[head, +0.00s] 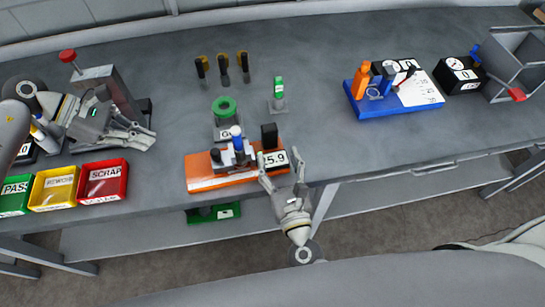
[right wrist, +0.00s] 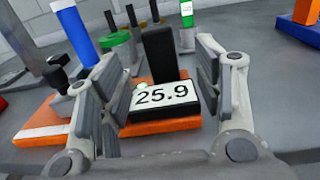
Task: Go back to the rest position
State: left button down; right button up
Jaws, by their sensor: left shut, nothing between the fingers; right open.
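My left gripper (head: 135,134) is at the left of the bench, shut with nothing in it, beside a grey press-like device (head: 100,78) with a red knob. My right gripper (head: 282,168) is at the bench's front edge, open and empty. It points at the orange-based station (head: 210,181), whose display (head: 273,159) reads 25.9. In the right wrist view the display (right wrist: 165,96) and a black block (right wrist: 159,55) show between the open fingers (right wrist: 160,92), apart from them. Whether a finger touches the station's base I cannot tell.
Green, yellow (head: 53,189) and red (head: 103,181) bins line the front left edge. A green ring stand (head: 225,110), several dark pins (head: 223,68) and a green-topped post (head: 279,92) stand behind the station. A blue tray (head: 395,107) lies right. The bench between is clear.

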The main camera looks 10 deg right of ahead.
jog(key=shift+s+d, duration=0.1)
jog(key=shift+s, duration=1.35)
